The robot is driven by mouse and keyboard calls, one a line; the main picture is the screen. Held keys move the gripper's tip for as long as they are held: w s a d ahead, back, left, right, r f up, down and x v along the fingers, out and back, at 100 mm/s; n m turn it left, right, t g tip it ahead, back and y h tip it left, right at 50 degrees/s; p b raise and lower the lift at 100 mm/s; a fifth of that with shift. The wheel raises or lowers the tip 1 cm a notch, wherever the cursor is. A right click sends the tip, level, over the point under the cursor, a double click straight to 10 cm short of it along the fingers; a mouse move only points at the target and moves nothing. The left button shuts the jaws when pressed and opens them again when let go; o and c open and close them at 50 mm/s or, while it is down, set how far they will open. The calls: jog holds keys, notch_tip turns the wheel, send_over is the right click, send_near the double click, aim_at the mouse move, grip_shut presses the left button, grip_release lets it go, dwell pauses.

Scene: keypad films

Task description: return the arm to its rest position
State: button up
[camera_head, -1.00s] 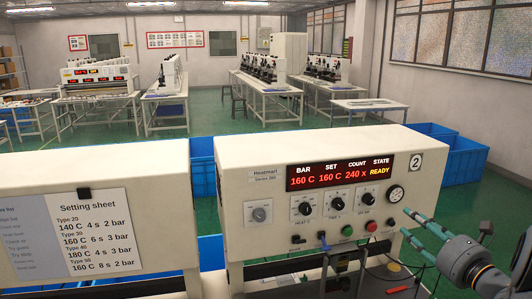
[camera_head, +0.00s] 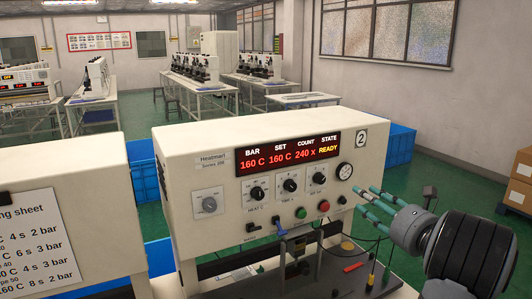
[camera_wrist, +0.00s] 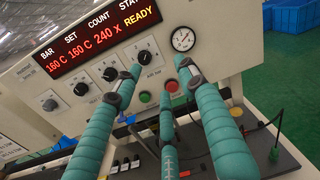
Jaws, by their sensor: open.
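My gripper (camera_head: 369,203) is at the right in the head view, in front of the right part of the white heat-press machine (camera_head: 178,160). Its teal fingers are spread, with nothing between them. In the wrist view my gripper (camera_wrist: 160,85) reaches toward the machine's front panel (camera_wrist: 62,127). The red button (camera_wrist: 172,86) and green button (camera_wrist: 145,97) show between the fingers. The fingers look apart from the panel, but the exact gap is hard to tell. The display (camera_head: 290,152) reads 160 C, 160 C, 240 x, READY.
A second white machine (camera_head: 70,170) with a setting sheet (camera_head: 35,245) stands at the left. Blue bins (camera_head: 400,144) stand behind the machine, and cardboard boxes (camera_head: 521,180) at the right edge. A red-handled tool (camera_head: 354,267) and cables lie on the bench below.

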jog(key=shift+n+y, duration=0.3)
jog(key=shift+y, duration=0.1)
jog(key=shift+w+a+f, duration=0.15)
jog(key=shift+w+a, duration=1.7)
jog(key=shift+w+a+f, duration=0.15)
jog(key=shift+w+a, duration=1.65)
